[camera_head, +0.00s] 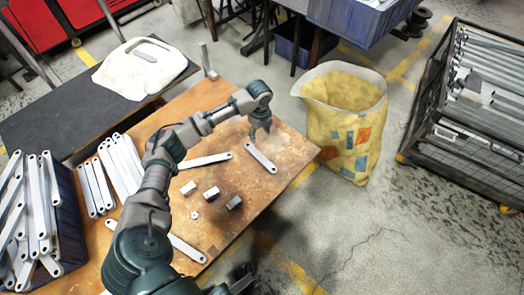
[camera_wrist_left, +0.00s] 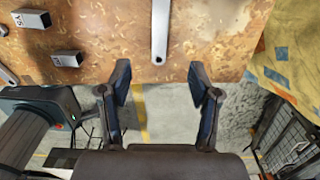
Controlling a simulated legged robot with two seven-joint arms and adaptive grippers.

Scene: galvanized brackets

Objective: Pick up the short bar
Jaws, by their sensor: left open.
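A flat grey metal bar (camera_head: 261,158) with a hole near each end lies on the wooden table; it looks like the short bar. My left gripper (camera_head: 260,130) is open and empty, close to the bar's upper left end in the head view. In the left wrist view the bar (camera_wrist_left: 160,30) points down toward the gap between the open fingers of my left gripper (camera_wrist_left: 160,85). Its near end lies close to the table edge, beyond the fingertips, and its far end is cut off by the frame. My right gripper does not show.
A similar bar (camera_head: 205,160) lies to the left, with small metal blocks (camera_head: 211,193) nearby. A yellow patterned bag (camera_head: 345,135) stands right of the table.

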